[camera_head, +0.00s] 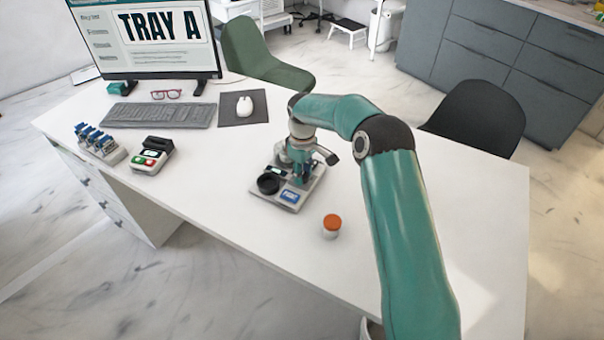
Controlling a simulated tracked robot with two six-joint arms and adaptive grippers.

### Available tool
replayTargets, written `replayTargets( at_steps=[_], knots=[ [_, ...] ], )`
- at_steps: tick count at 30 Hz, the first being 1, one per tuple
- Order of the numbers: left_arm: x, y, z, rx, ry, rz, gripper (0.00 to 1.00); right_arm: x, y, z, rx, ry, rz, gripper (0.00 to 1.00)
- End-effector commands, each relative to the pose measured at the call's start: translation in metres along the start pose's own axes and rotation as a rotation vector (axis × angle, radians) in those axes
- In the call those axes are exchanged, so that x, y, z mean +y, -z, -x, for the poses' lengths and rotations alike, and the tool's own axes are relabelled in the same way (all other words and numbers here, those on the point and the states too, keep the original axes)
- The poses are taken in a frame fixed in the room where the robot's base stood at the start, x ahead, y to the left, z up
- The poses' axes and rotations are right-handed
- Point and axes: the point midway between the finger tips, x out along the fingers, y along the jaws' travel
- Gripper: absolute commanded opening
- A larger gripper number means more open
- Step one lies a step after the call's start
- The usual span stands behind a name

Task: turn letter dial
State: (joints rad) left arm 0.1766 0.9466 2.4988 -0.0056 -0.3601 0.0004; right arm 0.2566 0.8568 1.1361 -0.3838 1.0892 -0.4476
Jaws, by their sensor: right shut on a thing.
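My left gripper is not in view.
A white jar with an orange lid (332,223) stands close in front of the device. A card terminal (152,155), a rack of blue-topped items (98,142), a keyboard (158,115) and a mouse (244,106) are further left. The monitor (146,35) reads "TRAY A".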

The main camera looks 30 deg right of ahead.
Motion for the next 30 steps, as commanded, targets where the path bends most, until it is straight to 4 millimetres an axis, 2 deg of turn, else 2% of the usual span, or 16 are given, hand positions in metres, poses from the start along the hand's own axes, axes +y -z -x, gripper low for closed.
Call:
replayTargets(
  at_steps=[6,15,30],
  knots=[
    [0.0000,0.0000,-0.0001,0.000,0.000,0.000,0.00,0.0010,0.0017,0.0023,0.007,-0.004,0.199,0.00],
    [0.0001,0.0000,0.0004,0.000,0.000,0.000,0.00,0.0013,0.0017,0.0025,0.007,-0.006,0.410,0.00],
    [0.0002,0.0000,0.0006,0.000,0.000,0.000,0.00,0.0015,0.0018,0.0027,0.007,-0.007,0.518,0.00]
  ],
)
